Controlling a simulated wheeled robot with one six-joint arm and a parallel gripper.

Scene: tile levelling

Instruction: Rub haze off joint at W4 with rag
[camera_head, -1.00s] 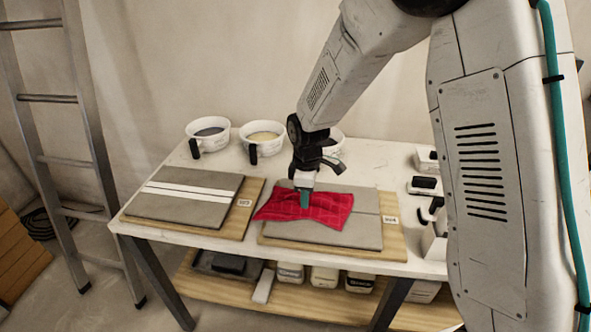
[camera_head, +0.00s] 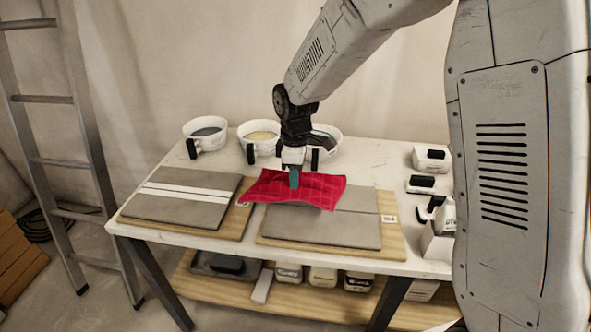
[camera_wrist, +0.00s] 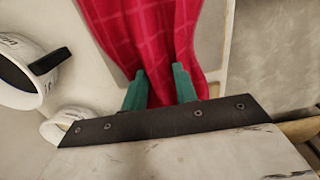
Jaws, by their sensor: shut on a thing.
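My gripper (camera_head: 295,178) is shut on a red checked rag (camera_head: 322,188). In the wrist view the green fingertips (camera_wrist: 160,88) pinch the rag (camera_wrist: 150,35), which bunches between them. The rag spreads over the upper left part of the grey tile panel (camera_head: 350,228) on the right-hand board, whose label seems to read W4. The rag's lower edge looks slightly raised, and I cannot tell how much of it touches the tiles. The joint (camera_head: 358,212) shows as a thin line to the right of the rag. The rest of the joint is hidden under the rag.
Another tile panel (camera_head: 170,209) with a white strip lies on the left-hand board. Several white buckets, one at the far left (camera_head: 205,132), stand behind the boards. Sponge-like blocks (camera_head: 421,184) and bottles stand at the right. A ladder (camera_head: 55,130) stands left of the table.

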